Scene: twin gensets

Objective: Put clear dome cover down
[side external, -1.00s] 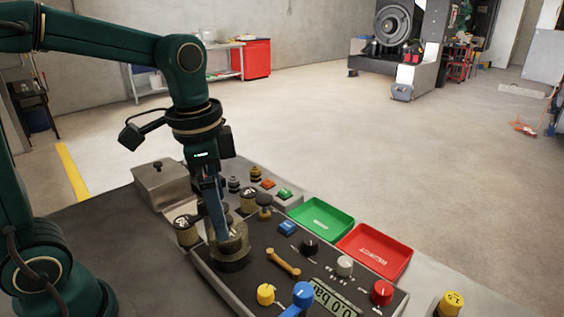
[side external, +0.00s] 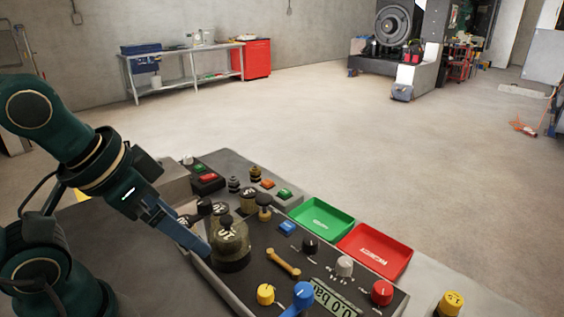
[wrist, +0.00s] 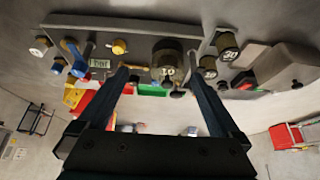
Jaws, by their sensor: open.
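The clear dome cover (side external: 230,246) is a smoky see-through dome with a dark knob on top. It stands upright on a dark round base at the left end of the control panel, over a weight with pale markings. In the wrist view the dome (wrist: 168,64) shows ahead, between the lines of my two fingers. My gripper (side external: 203,247) is tilted, coming in from the left, with its fingertips close to the dome's left side. Whether a fingertip touches the dome is unclear.
Yellow (side external: 265,294) and blue (side external: 302,295) knobs and a brass handle (side external: 283,263) lie right of the dome. Several marked weights stand behind it. A green tray (side external: 321,217) and a red tray (side external: 375,250) sit along the far edge. A grey metal box (side external: 172,186) is behind my arm.

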